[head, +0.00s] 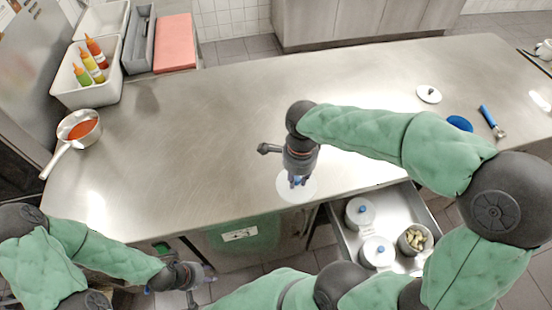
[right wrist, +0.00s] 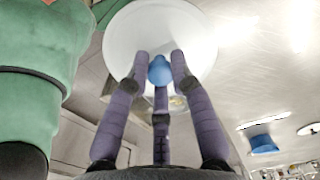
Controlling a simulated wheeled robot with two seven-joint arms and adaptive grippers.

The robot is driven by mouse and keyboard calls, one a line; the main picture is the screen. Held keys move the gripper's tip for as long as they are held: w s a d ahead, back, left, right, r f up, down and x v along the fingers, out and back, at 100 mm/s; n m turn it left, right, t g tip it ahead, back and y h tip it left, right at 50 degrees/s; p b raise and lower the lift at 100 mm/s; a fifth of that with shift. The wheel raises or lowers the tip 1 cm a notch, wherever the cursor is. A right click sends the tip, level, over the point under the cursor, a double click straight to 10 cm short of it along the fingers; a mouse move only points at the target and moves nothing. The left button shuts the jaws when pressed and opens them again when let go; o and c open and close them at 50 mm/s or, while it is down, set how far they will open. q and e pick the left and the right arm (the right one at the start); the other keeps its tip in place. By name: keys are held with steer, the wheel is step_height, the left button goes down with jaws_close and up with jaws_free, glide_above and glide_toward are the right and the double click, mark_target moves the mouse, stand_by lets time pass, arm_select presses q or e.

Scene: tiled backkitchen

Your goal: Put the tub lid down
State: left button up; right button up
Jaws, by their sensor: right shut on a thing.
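The tub lid (head: 284,191) is a round white disc with a blue knob, at the front edge of the steel counter in the head view. My right gripper (head: 297,181) points down over it. In the right wrist view the fingers of this gripper (right wrist: 160,72) close around the blue knob (right wrist: 160,68), with the white lid (right wrist: 128,35) beyond them. I cannot tell whether the lid touches the counter or hangs just above it. My left gripper (head: 204,283) is low at the front, below the counter edge, with its fingers apart and nothing visible between them.
An open drawer (head: 342,238) below the counter holds two lidded tubs (head: 360,213) and one open tub (head: 414,239) with pale pieces. Another white lid (head: 429,94), a blue item (head: 460,123) and a blue-handled tool (head: 488,116) lie right. The counter's middle (head: 210,130) is clear.

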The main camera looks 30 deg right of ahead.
steer(key=w+d+f, duration=0.1)
steer(key=w+f, duration=0.2)
steer(key=w, duration=0.1)
steer(key=w+d+f+b, duration=0.1)
steer(key=w+f, duration=0.2)
steer(key=w, duration=0.1)
steer(key=w+f+b, duration=0.1)
steer(key=w+f, duration=0.2)
steer(key=w, duration=0.1)
steer(key=shift+w+d+f, duration=0.1)
steer(key=shift+w+d, duration=0.3)
steer(key=shift+w+f+b, duration=0.25)
steer(key=shift+f+b, duration=0.1)
steer(key=shift+f, duration=0.05)
steer(key=shift+f+b, duration=0.4)
steer(key=shift+f, duration=1.05)
steer(key=shift+f, duration=0.15)
steer(key=o, duration=0.9)
steer(key=shift+o, duration=0.2)
